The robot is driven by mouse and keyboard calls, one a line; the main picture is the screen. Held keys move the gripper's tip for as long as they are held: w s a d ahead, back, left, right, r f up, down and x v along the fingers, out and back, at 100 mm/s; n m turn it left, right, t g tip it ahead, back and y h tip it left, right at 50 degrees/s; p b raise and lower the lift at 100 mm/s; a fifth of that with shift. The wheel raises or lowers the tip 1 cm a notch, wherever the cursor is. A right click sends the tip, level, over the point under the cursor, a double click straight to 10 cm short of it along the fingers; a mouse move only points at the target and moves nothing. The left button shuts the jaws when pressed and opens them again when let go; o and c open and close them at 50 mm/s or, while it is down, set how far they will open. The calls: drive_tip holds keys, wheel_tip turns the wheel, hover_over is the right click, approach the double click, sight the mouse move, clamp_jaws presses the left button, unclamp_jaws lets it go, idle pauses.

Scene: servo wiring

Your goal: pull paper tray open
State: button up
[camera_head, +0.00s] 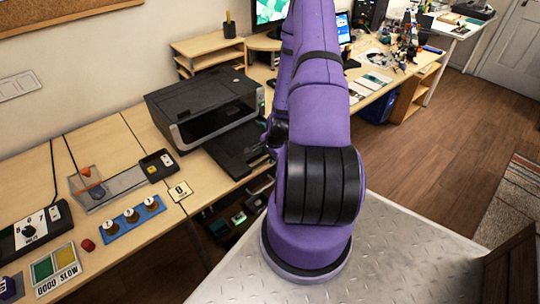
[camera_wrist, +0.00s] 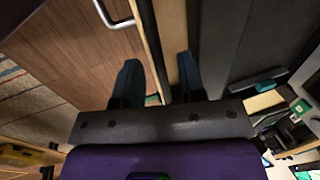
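The black printer (camera_head: 205,105) stands on the long wooden desk in the head view. Its dark paper tray (camera_head: 238,148) sticks out from the printer's front, toward the desk's front edge. My purple arm covers the tray's right part. My gripper is mostly hidden behind the arm there. In the wrist view my gripper (camera_wrist: 158,60) has its two dark fingers apart, with nothing clearly held between them. A pale wooden edge (camera_wrist: 173,30) runs beside and between the fingers. A dark flat surface (camera_wrist: 240,40) lies to their right; it appears to be the tray or printer. Contact cannot be told.
A wooden shelf (camera_head: 208,50) stands behind the printer. A metal handle (camera_wrist: 114,14) shows in the wrist view.

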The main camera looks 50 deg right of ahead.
drive_tip(key=v, duration=1)
drive_tip(key=shift+r, duration=0.4)
drive_tip(key=shift+r, duration=0.1)
idle(0.3)
drive_tip(key=w+a+r+n, duration=0.3)
drive_tip(key=a+r+n, duration=0.3)
drive_tip(key=r, duration=0.7)
drive_tip(key=w+a+r+n, duration=0.35)
drive_tip(key=a+r, duration=0.35)
drive_tip(key=r, duration=0.5)
drive_tip(key=s+a+r+n+t, duration=0.2)
drive_tip(key=s+a+r+n, duration=0.9)
drive_tip(key=s+a+r, duration=0.3)
wheel_tip(320, 180, up, 3)
drive_tip(key=shift+s+a+r+y, duration=0.2)
drive_tip(key=shift+s+a+y, duration=0.15)
drive_tip(key=shift+a, duration=0.8)
drive_tip(key=shift+d, duration=0.15)
